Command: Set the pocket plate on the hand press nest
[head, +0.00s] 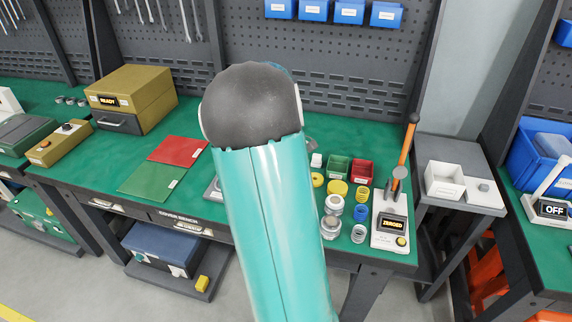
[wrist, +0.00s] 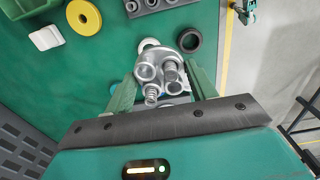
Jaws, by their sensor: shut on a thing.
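In the head view my arm hides the gripper and the plate. A device with an orange lever, which looks like the hand press (head: 391,214), stands at the bench's right end, with a display reading ZEROED. Its nest cannot be made out clearly.
Left of the press stand yellow, blue and metal rings and cylinders (head: 333,204), with green (head: 339,168) and red (head: 361,172) bins behind. Red (head: 178,152) and green (head: 148,181) mats lie left of my arm. In the wrist view, a yellow ring (wrist: 84,17) and dark ring (wrist: 189,40) lie nearby.

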